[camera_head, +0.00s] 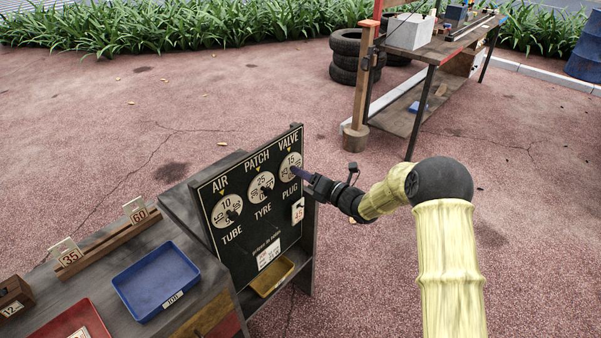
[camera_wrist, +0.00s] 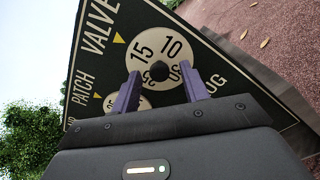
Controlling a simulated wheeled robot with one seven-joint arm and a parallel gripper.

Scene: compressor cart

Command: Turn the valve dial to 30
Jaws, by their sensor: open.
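The valve dial (camera_head: 289,161) is a round cream disc at the upper right of a black board (camera_head: 248,232), under the word VALVE and above PLUG. A yellow triangle marks the side of the 15. A dark knob (camera_wrist: 158,69) is at its centre. My gripper (camera_head: 296,172) is open in front of this dial. In the wrist view the purple fingers of my gripper (camera_wrist: 161,86) lie apart, either side of the knob; contact cannot be told.
The air dial (camera_head: 227,210) shows 10 on top and the patch dial (camera_head: 261,187) shows 25. A card reading 45 (camera_head: 298,211) hangs below the valve dial. A yellow tray (camera_head: 272,277) sits under the board; a blue tray (camera_head: 156,282) is on the bench.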

